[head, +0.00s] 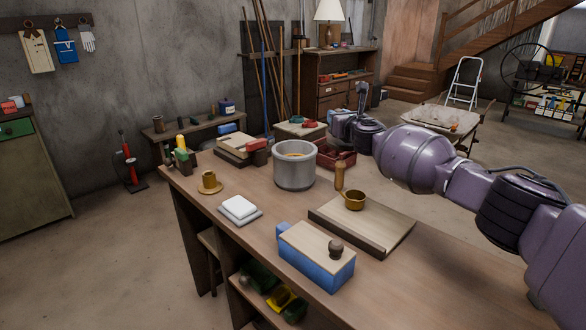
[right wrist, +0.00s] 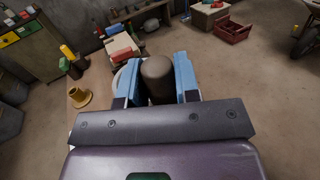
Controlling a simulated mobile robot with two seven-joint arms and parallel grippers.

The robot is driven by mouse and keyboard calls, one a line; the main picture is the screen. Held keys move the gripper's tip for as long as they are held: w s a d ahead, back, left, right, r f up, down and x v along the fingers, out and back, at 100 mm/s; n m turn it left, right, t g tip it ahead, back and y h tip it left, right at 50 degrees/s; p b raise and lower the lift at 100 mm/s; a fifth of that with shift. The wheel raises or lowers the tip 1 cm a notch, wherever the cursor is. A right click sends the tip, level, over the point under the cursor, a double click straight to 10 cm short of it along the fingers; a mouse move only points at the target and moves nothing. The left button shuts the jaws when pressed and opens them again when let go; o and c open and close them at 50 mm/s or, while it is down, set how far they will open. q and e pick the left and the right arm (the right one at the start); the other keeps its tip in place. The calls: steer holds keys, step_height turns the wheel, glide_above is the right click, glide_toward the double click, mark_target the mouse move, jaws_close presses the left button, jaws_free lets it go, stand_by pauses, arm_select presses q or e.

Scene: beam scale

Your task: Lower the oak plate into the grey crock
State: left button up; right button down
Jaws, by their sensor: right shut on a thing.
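The grey crock (head: 294,172) stands upright at the far part of the workbench, with something orange inside. In the right wrist view a pale piece of its rim (right wrist: 124,76) shows beside the left finger. My right gripper (right wrist: 157,82) has its blue fingers shut on a dark brown rounded knob (right wrist: 157,74), which looks like the handle of the oak plate. The plate's disc cannot be made out in either view. In the head view my right arm comes in from the right, its end right of and above the crock in the picture. My left gripper is out of view.
On the workbench, a wooden peg (head: 340,177), a brass pan (head: 354,201) on a board (head: 388,238), a blue box (head: 318,268), white cloths (head: 239,207) and a brass holder (head: 209,182) surround the crock. A red crate (right wrist: 233,31) lies beyond the bench.

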arm_select(q)
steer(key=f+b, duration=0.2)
steer(key=b, duration=0.1)
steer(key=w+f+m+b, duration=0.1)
steer(key=b, duration=0.3)
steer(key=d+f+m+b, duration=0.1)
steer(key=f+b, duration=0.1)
steer(key=b, duration=0.2)
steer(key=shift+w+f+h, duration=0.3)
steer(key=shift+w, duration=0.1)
arm_select(e)
steer(key=w+a+f, duration=0.2)
steer(key=w+a, duration=0.4)
steer(key=w+a+f, duration=0.2)
steer(key=w+a, duration=0.4)
steer(key=w, duration=0.1)
steer(key=shift+f, duration=0.3)
steer(key=shift+w, duration=0.1)
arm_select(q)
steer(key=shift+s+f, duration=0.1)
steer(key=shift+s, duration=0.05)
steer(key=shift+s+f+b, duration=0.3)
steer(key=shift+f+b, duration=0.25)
arm_select(e)
steer(key=shift+w+a+f, duration=0.2)
steer(key=shift+w+f, duration=0.05)
steer(key=shift+w, duration=0.15)
